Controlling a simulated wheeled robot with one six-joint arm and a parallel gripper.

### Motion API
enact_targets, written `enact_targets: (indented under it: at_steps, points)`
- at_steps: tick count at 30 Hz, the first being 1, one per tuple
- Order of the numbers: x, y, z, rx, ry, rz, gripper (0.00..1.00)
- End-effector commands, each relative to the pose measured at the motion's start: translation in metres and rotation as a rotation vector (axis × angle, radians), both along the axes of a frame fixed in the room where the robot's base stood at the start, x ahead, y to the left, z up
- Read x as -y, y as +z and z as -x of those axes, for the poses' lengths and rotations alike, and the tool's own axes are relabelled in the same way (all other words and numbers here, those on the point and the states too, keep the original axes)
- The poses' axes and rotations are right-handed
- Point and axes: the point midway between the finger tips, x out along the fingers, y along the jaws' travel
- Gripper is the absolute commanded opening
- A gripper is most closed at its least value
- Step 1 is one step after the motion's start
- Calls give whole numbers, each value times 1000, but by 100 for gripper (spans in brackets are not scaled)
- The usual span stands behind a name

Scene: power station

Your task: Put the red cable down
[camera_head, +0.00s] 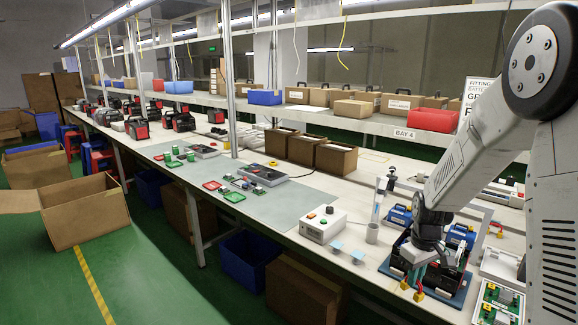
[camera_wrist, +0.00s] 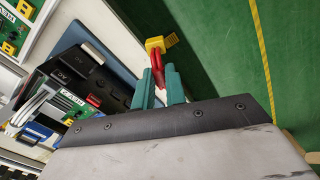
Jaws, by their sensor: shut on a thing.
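My gripper (camera_wrist: 159,84) has teal fingers and is shut on the red cable (camera_wrist: 157,66). The cable sticks out past the fingertips and ends in a yellow connector (camera_wrist: 155,45). In the wrist view the connector shows against the green floor, beyond the edge of the blue mat (camera_wrist: 104,42). In the head view my gripper (camera_head: 416,271) is at the front edge of the workbench, beside an open black case (camera_head: 455,277). Red and yellow cable parts show just below the fingers. Part of the cable is hidden between the fingers.
The black case shows in the wrist view (camera_wrist: 83,73) with a green board (camera_wrist: 74,112) near it. The grey mat (camera_head: 262,205) has bare areas.

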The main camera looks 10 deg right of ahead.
Motion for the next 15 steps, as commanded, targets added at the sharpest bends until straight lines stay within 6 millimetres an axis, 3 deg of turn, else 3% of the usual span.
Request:
enact_targets:
  at_steps: [1,6,10,15]
  points:
    - [-28,-17,-12,-7,-28,-1,0]
    - [-97,-58,-34,-4,-166,0,0]
    - [-132,-78,-41,-2,-237,1,0]
    - [-151,-89,-43,0,-283,0,0]
